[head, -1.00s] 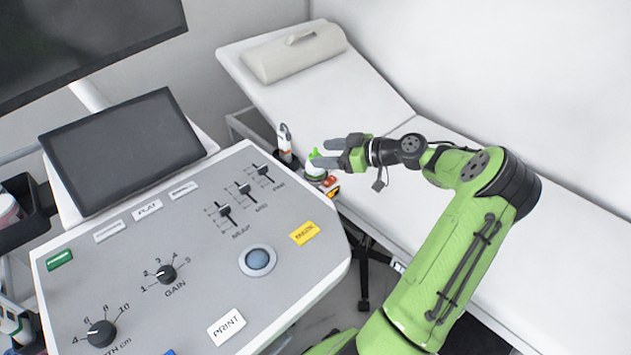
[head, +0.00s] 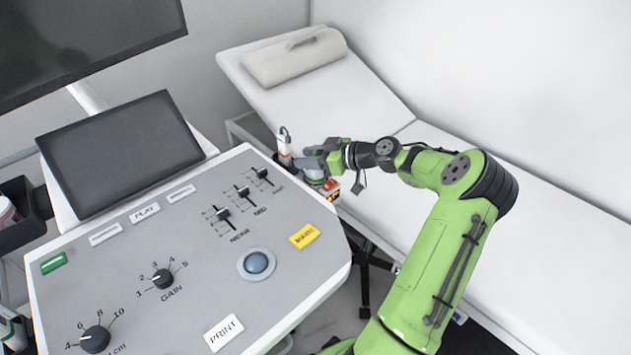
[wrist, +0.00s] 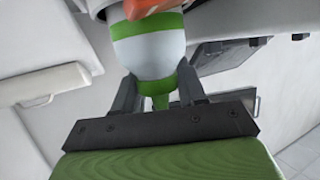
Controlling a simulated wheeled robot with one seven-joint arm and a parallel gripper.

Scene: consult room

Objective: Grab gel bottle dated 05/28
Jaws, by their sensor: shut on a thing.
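My gripper (head: 311,159) is shut on a white bottle with green bands (wrist: 150,52) beyond the right side of the console. In the wrist view, the fingers (wrist: 158,88) stand on either side of its narrowing green end. In the head view, the fingers cover the bottle's green top, and only a little of its white body (head: 314,174) shows below them. No date can be read on it. A second white bottle-like item (head: 284,146) with a grey top stands just left of the fingers.
A small red and orange item (head: 331,187) sits close beside the held bottle. The grey console (head: 120,270) fills the lower left, with a dark screen (head: 120,152) behind it. A white couch (head: 360,105) with a pillow (head: 293,58) lies behind my arm.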

